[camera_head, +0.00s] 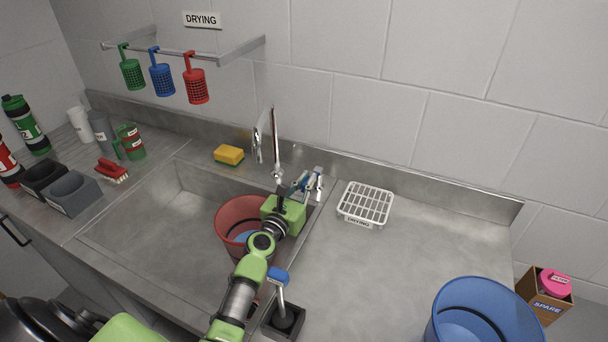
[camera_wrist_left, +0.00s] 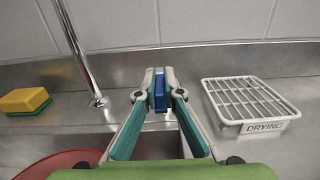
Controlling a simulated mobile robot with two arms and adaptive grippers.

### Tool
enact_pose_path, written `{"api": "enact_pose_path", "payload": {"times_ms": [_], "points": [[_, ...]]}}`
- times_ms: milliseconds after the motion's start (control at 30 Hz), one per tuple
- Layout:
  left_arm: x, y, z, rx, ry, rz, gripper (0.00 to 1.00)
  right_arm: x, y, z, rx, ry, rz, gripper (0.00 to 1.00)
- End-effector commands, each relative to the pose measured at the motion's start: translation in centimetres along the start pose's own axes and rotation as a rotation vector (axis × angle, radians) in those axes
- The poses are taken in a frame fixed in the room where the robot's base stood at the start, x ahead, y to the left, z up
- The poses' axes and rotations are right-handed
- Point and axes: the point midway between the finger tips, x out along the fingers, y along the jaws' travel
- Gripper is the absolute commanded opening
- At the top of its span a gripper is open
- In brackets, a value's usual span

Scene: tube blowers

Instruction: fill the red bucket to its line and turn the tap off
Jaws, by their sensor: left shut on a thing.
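The red bucket (camera_head: 228,213) stands in the sink basin under the tap, partly hidden by my left arm. The chrome tap spout (camera_head: 274,140) rises behind the bucket. My left gripper (camera_head: 314,184) reaches over the bucket to the back of the sink. Its fingers are shut on a small blue handle (camera_wrist_left: 160,94), which shows between the fingertips. My right gripper is not in view.
A yellow sponge (camera_head: 229,155) lies left of the spout. A white drying rack (camera_head: 365,203) stands right of my gripper. A blue bucket (camera_head: 480,312) and a cardboard box (camera_head: 545,295) are at lower right. The counter between rack and blue bucket is clear.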

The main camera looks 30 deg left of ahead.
Motion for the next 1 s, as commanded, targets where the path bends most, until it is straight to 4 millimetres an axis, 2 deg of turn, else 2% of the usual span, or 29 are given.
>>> {"api": "enact_pose_path", "payload": {"times_ms": [367,400,467,833,1000], "points": [[0.0,-0.3,0.0,0.002,0.0,0.025,0.0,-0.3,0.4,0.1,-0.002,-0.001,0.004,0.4],[0.0,-0.3,0.0,0.001,0.0,0.025,0.13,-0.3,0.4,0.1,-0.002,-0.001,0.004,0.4],[0.0,-0.3,0.0,0.001,0.0,0.025,0.25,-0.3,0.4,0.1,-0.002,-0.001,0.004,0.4],[-0.2,-0.3,0.0,0.001,0.0,0.025,0.25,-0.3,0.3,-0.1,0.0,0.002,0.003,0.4],[-2.4,-0.4,-0.2,-0.001,0.002,0.025,0.25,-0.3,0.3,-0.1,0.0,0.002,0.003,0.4]]}}
